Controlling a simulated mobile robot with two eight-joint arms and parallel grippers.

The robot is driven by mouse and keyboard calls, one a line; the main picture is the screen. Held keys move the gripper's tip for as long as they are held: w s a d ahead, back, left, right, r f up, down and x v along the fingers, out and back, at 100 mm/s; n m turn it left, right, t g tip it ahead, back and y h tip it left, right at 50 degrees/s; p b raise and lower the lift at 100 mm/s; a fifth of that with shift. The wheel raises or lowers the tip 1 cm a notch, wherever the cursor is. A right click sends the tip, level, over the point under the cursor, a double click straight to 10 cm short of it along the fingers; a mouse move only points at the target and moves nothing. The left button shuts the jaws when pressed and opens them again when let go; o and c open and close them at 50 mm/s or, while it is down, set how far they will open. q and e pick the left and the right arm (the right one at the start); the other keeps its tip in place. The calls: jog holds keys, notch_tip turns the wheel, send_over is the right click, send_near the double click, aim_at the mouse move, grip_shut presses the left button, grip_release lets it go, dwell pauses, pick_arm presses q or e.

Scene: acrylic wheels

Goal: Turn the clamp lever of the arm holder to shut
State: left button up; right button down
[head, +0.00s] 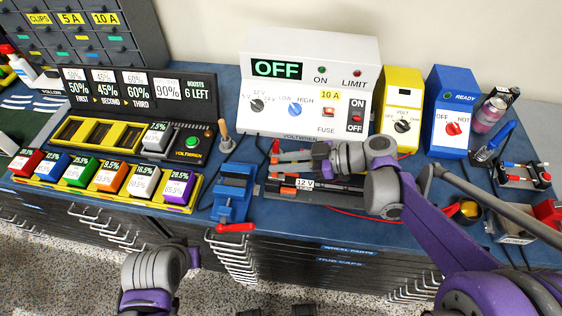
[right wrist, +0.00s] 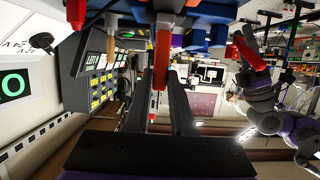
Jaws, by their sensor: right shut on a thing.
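My right gripper (head: 279,157) reaches in from the right over the low black holder with a "12 V" label (head: 305,184), in front of the power supply. In the right wrist view its two dark fingers (right wrist: 160,85) are shut on a red lever (right wrist: 160,58), which I take to be the clamp lever. In the head view a small red part (head: 275,146) shows at the fingertips. The wrist and fingers hide much of the holder, so the lever's exact angle is unclear. My left gripper is not in view; only grey and purple links of that arm show.
A blue vise (head: 234,190) with a red handle (head: 235,228) stands left of the holder. The power supply (head: 310,85) showing OFF stands behind. A yellow box (head: 401,105) and a blue box (head: 451,110) stand right. A red wire runs along the bench front.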

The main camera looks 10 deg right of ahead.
jog(key=c, duration=0.8)
grip_release()
jog(key=shift+o, duration=0.2)
jog(key=shift+d, duration=0.1)
jog(key=v, duration=1)
jog(key=shift+d, duration=0.25)
jog(key=shift+s+r, duration=0.1)
jog(key=shift+r, duration=0.05)
